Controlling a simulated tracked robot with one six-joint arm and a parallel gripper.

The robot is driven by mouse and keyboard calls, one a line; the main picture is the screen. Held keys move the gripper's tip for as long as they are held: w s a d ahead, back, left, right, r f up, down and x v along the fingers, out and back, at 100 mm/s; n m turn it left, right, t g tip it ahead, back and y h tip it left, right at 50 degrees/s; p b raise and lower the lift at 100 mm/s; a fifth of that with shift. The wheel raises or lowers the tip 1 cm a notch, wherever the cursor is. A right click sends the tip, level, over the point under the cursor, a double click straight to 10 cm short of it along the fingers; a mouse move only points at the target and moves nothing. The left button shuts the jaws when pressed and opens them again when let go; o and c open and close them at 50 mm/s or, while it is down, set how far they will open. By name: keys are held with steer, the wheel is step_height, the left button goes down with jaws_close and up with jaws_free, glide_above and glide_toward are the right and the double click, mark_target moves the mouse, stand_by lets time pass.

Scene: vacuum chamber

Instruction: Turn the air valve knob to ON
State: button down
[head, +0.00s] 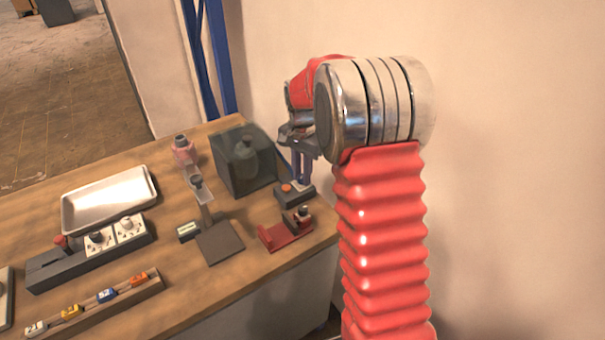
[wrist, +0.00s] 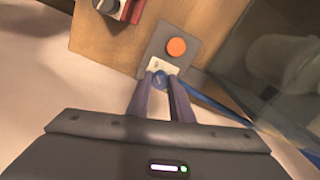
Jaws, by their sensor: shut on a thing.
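The air valve knob (wrist: 159,77) is a small blue knob on a white label plate, seen in the wrist view. It sits on a grey box (wrist: 188,24) beside a round orange button (wrist: 176,46). My gripper (wrist: 161,84) is shut on the knob, one finger on each side. The label's writing is too small to read. In the head view my gripper (head: 303,180) reaches down to the box (head: 297,197) near the table's back right edge. The knob itself is hidden there by the fingers.
A red fixture (head: 273,237) sits in front. A wall is behind.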

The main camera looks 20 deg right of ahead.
mark_target(301, 175)
steer(key=shift+w+r+m, duration=0.1)
steer(key=shift+m, duration=0.2)
steer(key=c, duration=1.9)
jaws_free()
steer(key=shift+o, duration=0.2)
step_height(301, 175, up, 14)
steer(key=shift+f, duration=0.2)
